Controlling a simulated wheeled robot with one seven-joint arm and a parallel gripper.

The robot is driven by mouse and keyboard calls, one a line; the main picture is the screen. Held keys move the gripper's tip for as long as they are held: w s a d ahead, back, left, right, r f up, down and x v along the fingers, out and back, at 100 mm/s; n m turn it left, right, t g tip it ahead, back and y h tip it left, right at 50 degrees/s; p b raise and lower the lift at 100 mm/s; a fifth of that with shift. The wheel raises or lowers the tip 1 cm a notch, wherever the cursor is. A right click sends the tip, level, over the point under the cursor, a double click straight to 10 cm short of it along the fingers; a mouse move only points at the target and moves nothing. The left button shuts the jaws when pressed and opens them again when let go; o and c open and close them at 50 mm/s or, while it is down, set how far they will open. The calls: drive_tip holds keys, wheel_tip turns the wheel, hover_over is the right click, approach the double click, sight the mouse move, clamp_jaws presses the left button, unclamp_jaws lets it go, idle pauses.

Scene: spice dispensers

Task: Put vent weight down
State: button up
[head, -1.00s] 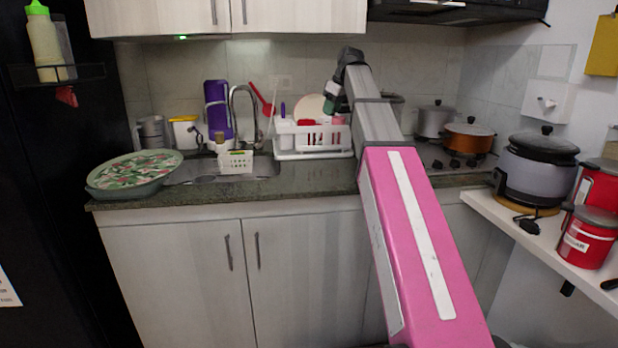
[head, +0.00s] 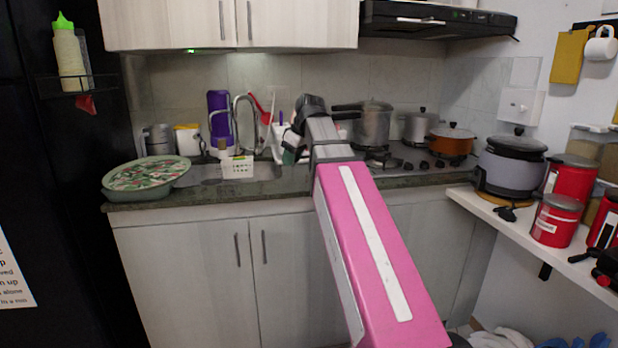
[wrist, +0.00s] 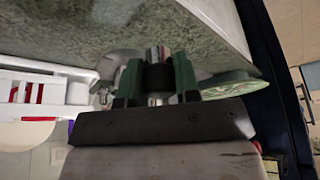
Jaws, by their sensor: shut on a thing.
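In the wrist view, my gripper (wrist: 158,78) has its two dark green fingers closed on the vent weight (wrist: 158,54), a small shiny metal cylinder with a dark band. The vent weight is held above the green-grey stone counter (wrist: 95,28). In the head view, the end of my arm reaches over the counter (head: 270,189) between the sink and the stove. My gripper (head: 289,156) shows there only as a small dark green patch, partly hidden by my arm. The vent weight cannot be made out in the head view.
A pressure cooker (head: 374,128) stands right of my arm, its handle pointing left. An orange pot (head: 453,142) is on the stove. A large patterned dish (head: 148,176) sits at the counter's left end, left of the sink (head: 205,172). A white dish rack (wrist: 75,92) is near my gripper.

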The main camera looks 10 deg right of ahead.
hover_over(303, 184)
drive_tip(key=f, duration=0.5)
drive_tip(key=shift+d+f, duration=0.35)
drive_tip(key=shift+d, duration=0.05)
drive_tip(key=shift+f, duration=2)
drive_tip(key=shift+f, duration=0.4)
drive_tip(key=shift+s+f, duration=0.2)
drive_tip(key=shift+f, duration=0.1)
drive_tip(key=o, duration=0.8)
drive_tip(key=shift+s, duration=0.1)
drive_tip(key=shift+r, duration=0.4)
drive_tip(key=shift+o, duration=0.6)
drive_tip(key=w+v, duration=0.1)
drive_tip(key=v, duration=1.1)
drive_tip(key=shift+r, duration=0.3)
